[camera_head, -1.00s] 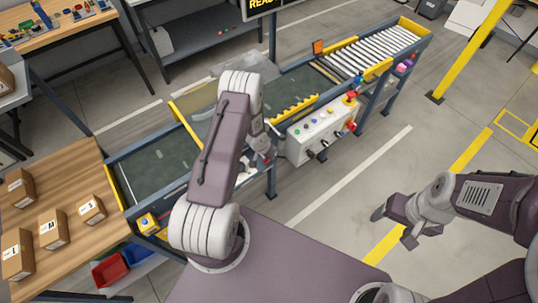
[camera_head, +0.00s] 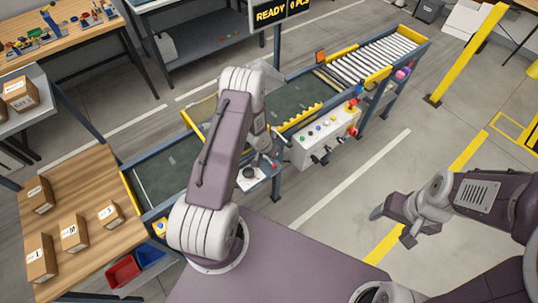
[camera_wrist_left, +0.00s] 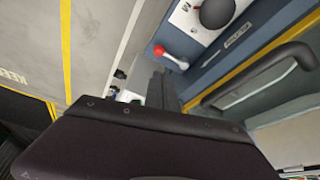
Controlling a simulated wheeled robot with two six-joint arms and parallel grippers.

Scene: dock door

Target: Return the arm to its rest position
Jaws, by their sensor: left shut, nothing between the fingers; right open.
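My left arm (camera_head: 220,140) rises from my base and bends over at its elbow in the head view. Its gripper is mostly hidden there behind the arm. In the left wrist view the left gripper (camera_wrist_left: 161,88) shows as dark fingers, shut with nothing between them. Past them are a black round knob (camera_wrist_left: 216,12) and a red-and-white lever (camera_wrist_left: 171,56) on a panel; they look apart from the fingers. My right gripper (camera_head: 393,226) is open and empty, held out above bare floor at the right.
A conveyor (camera_head: 160,183) with a roller section (camera_head: 370,55) runs behind the left arm. A white control box (camera_head: 322,137) stands on its near side. A wooden table (camera_head: 90,190) with several cartons is at left. Red (camera_head: 122,271) and blue bins sit below.

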